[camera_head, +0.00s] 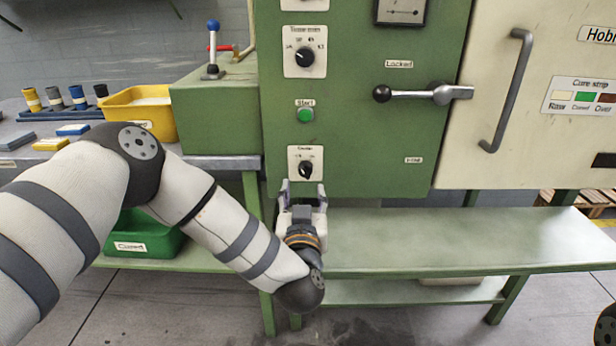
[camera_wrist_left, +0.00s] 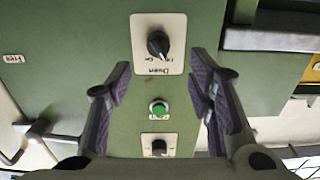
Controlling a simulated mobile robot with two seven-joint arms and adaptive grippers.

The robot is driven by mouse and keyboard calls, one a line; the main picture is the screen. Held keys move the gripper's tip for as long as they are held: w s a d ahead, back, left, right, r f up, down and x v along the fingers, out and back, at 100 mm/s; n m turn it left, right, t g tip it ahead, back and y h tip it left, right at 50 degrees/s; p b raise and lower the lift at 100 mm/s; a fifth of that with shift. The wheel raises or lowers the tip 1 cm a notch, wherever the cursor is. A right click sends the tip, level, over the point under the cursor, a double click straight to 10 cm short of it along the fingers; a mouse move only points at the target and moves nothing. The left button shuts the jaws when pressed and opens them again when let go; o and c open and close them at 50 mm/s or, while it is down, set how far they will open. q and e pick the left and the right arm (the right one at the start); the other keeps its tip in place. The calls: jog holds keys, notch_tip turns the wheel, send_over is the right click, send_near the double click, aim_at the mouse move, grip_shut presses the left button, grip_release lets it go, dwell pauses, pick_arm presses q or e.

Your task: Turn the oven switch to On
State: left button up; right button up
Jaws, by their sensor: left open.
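The oven switch (camera_head: 306,170) is a black rotary knob on a small white plate, low on the green cabinet front. It also shows in the left wrist view (camera_wrist_left: 157,43), upside down, with its label and position marks below the knob. The marks are too small to read surely, so I cannot tell its setting. My left gripper (camera_head: 303,190) is open and empty just below the switch, fingers pointing toward the panel. In the left wrist view its two fingers (camera_wrist_left: 160,85) stand apart on either side of the panel strip below the knob, not touching the knob. My right gripper is not in view.
Above the switch are a green Start button (camera_head: 305,115) and another black knob (camera_head: 304,57). A black-handled lever (camera_head: 415,94) marked Locked and a cream door (camera_head: 540,120) lie to the right. A green bench (camera_head: 450,240) runs below. A yellow bin (camera_head: 140,110) stands left.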

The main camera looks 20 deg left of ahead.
aim_at(305, 175)
pick_arm(q)
jog(key=x, duration=0.4)
jog(key=b+x, duration=0.1)
jog(key=x, duration=0.2)
jog(key=shift+w+f, duration=0.1)
jog(key=shift+f, duration=0.25)
jog(key=shift+w+a+r, duration=0.1)
jog(key=shift+w+r, duration=0.05)
jog(key=shift+w, duration=0.25)
grip_shut()
